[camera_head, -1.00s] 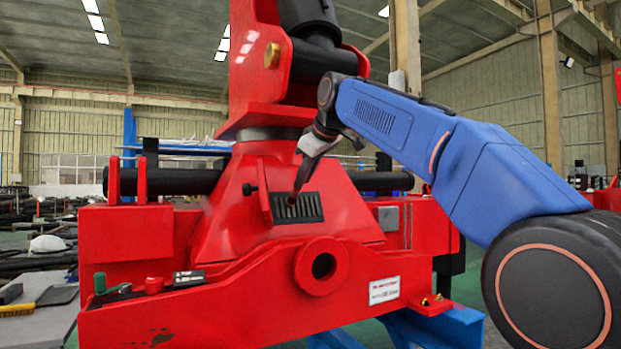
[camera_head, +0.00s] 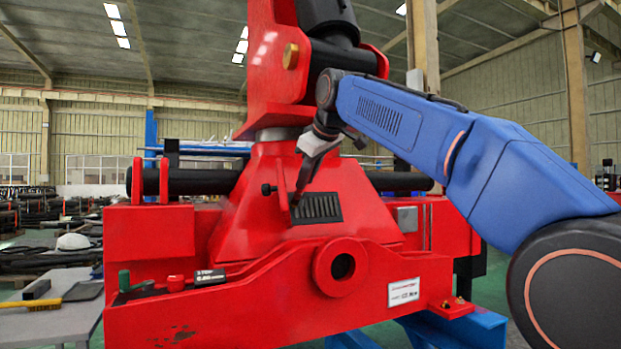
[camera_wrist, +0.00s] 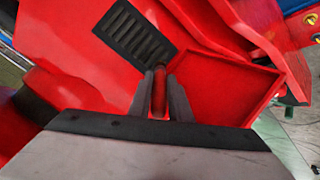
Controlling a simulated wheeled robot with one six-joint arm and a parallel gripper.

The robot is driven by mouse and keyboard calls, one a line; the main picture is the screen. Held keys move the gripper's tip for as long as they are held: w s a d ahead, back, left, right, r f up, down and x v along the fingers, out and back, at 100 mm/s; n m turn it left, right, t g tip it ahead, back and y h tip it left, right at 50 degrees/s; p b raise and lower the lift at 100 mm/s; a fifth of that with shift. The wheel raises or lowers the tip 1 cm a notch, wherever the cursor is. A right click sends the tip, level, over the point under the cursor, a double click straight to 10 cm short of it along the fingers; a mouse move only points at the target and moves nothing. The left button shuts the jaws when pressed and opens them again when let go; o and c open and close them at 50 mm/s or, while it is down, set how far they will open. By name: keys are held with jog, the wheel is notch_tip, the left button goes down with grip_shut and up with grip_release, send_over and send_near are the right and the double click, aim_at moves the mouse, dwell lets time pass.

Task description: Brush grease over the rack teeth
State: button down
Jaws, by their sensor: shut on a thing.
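The rack teeth (camera_head: 318,208) are a row of slanted greyish bars in a dark frame on the sloped red crane base. They also show at the top of the wrist view (camera_wrist: 135,35). My gripper (camera_head: 307,168) hangs over the left part of the rack. In the wrist view its two grey fingers (camera_wrist: 160,78) are shut on a red brush handle (camera_wrist: 159,97). The brush's dark lower end (camera_head: 295,205) is at the left edge of the rack in the head view; I cannot tell if it touches. The bristles are hidden in the wrist view.
A round red boss (camera_head: 342,265) sticks out below the rack. A small knob (camera_head: 267,189) juts out to its left. A grey table (camera_head: 50,322) stands at lower left.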

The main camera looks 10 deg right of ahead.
jog(key=shift+d, duration=0.1)
jog(key=shift+w+d, duration=2.2)
jog(key=shift+d, duration=4.45)
jog(key=shift+s+a+f, duration=0.25)
jog(key=shift+s+a, duration=0.55)
jog(key=shift+a, duration=1.45)
jog(key=shift+s+a+f, duration=0.25)
jog(key=shift+s+a, duration=0.6)
jog(key=shift+a, duration=1.35)
jog(key=shift+s+a+f, duration=0.25)
jog(key=shift+s+a, duration=0.55)
jog(key=shift+a, duration=1.45)
jog(key=shift+d, duration=0.1)
